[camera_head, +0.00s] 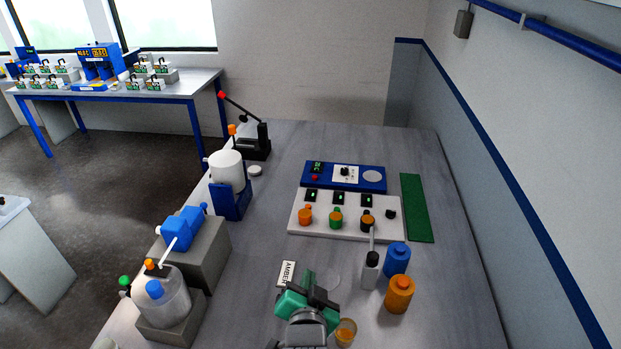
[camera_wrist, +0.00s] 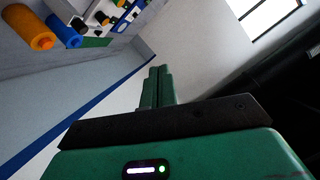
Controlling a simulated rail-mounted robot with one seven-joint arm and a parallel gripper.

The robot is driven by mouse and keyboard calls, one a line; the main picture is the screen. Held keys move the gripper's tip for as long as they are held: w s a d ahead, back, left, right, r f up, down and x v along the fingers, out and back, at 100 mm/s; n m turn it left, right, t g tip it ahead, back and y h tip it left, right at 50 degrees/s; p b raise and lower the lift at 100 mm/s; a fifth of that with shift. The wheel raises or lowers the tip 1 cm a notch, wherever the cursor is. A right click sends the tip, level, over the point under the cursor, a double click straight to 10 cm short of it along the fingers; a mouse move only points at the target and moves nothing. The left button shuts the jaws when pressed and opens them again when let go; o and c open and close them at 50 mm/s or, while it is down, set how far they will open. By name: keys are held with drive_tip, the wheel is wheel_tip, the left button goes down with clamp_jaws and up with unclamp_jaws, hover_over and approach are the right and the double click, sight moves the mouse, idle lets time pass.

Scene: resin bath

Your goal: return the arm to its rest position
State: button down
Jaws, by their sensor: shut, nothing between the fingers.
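My gripper (camera_head: 309,284) is green and black and shows at the bottom centre of the head view, above the front part of the grey bench (camera_head: 440,290). In the wrist view its two green fingers (camera_wrist: 158,80) are together, with nothing between them. No object is held. An amber cup (camera_head: 346,331) stands just right of my gripper in the head view, and a label card (camera_head: 287,273) lies just left of it. Part of the bench under my gripper is hidden.
An orange bottle (camera_head: 399,295), a blue bottle (camera_head: 396,259) and a grey bottle with a spout (camera_head: 370,271) stand to the right. Behind is a white panel (camera_head: 350,229) with coloured knobs. A flask (camera_head: 165,299) and a blue pump (camera_head: 184,229) stand left. The bench's right strip is clear.

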drive_tip(key=s+r+n+t+p, duration=0.1)
drive_tip(key=s+r+t, duration=0.1)
drive_tip(key=r, duration=1)
drive_tip(key=s+r+n+t+p, duration=0.1)
drive_tip(key=s+r+n+t, duration=0.15)
drive_tip(key=r, duration=1.05)
drive_tip(key=s+r+n+t, duration=0.1)
drive_tip(key=s+r+t, duration=0.1)
drive_tip(key=s+r, duration=0.6)
drive_tip(key=s+r+n+t+p, duration=0.1)
drive_tip(key=s+r+n+t, duration=0.1)
drive_tip(key=s+r, duration=0.6)
wheel_tip(320, 180, up, 6)
drive_tip(key=shift+s+r+t+y, duration=0.15)
drive_tip(key=shift+t+y, duration=0.15)
drive_tip(key=shift+t, duration=0.55)
